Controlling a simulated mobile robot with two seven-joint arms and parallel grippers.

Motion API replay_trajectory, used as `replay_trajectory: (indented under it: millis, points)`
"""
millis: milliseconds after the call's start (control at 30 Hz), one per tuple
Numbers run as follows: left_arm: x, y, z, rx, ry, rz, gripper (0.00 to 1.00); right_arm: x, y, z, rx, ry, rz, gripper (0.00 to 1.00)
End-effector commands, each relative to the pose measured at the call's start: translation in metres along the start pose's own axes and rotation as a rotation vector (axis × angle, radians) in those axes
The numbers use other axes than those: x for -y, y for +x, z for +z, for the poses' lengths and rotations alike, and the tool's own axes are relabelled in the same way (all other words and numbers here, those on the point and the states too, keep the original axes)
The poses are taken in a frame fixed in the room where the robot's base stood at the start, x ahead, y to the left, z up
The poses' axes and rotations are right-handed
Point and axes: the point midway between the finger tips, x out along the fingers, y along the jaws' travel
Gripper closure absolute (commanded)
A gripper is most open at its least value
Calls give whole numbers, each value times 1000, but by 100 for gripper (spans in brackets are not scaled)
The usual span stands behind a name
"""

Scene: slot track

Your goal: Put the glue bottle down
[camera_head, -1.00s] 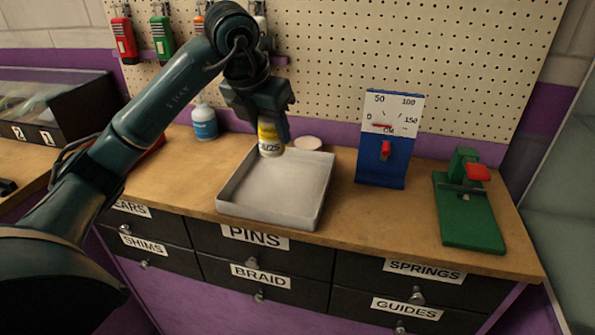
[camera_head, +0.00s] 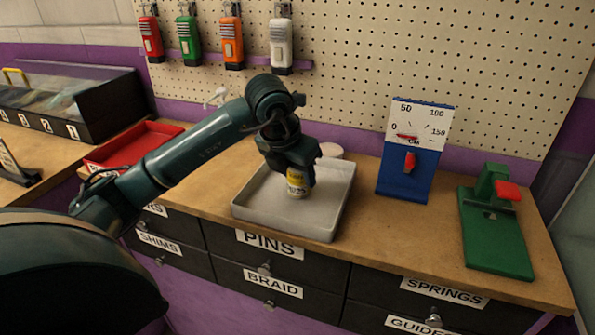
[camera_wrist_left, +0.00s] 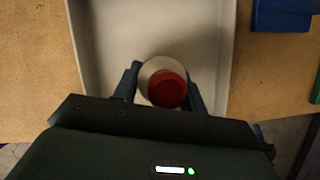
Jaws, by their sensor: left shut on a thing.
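The glue bottle (camera_head: 297,186), white with a yellow label band, is upright between the fingers of my left gripper (camera_head: 298,176). In the left wrist view its round red cap (camera_wrist_left: 168,89) shows between the two fingers (camera_wrist_left: 165,85). The gripper is shut on it from above. The bottle is inside the outline of the grey-white tray (camera_head: 333,228), near its middle. I cannot tell whether its base touches the tray floor. My right gripper is not in view.
A blue gauge stand (camera_head: 405,180) and a green fixture with a red knob (camera_head: 493,235) stand right of the tray. A pale round disc (camera_head: 331,150) is behind it. A red tray (camera_head: 130,145) lies left. Coloured tools hang on the pegboard (camera_head: 350,60). The tray is otherwise empty.

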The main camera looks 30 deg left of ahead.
Motion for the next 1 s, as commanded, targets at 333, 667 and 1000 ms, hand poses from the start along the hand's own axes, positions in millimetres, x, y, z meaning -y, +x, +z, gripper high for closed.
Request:
replay_trajectory:
  millis: [333, 667, 1000]
  points:
    - [0, 2, 0, 1, 0, 0, 54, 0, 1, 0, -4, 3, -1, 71]
    - [0, 1, 0, 0, 0, 0, 36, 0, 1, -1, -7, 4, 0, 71]
    - [0, -22, 2, 6, 1, 0, 36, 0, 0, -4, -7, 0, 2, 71]
